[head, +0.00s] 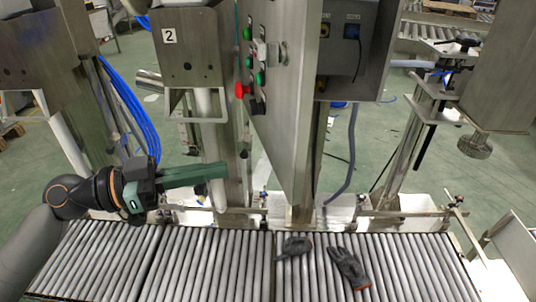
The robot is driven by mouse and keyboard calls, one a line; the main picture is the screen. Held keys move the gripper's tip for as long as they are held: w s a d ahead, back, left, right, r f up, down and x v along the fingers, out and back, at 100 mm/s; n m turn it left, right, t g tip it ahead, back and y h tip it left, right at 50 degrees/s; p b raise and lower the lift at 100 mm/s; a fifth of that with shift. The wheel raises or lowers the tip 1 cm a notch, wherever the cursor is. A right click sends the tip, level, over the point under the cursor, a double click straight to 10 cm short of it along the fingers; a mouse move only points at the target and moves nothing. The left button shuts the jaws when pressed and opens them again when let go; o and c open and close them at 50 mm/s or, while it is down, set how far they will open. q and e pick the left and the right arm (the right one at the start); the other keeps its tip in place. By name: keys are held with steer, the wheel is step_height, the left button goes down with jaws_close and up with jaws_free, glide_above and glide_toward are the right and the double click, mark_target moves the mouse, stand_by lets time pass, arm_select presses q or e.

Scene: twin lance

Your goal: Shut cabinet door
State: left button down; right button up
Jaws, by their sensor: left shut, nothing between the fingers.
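The grey metal cabinet door (293,120) stands open in the middle of the head view, swung toward me and seen at a steep angle. It carries green and red buttons and a latch. The cabinet (370,25) is behind it to the right, with its inside partly showing. My left gripper (224,171) is green and dark, shut and empty. It points right, above the roller conveyor, to the left of the door and apart from it in the picture. My right gripper is not in view.
A roller conveyor (215,265) runs across the front. Two dark gloves (350,268) lie on its right part. A metal box marked 2 (188,50) is on a post behind my left gripper. Blue hoses (135,110) hang at left. Another metal housing (497,80) is at right.

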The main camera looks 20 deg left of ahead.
mark_target(286, 157)
arm_select(q)
steer(key=shift+p+x, duration=2.4)
steer(key=shift+x, duration=2.2)
steer(key=shift+w, duration=0.2)
steer(key=shift+d, duration=0.15)
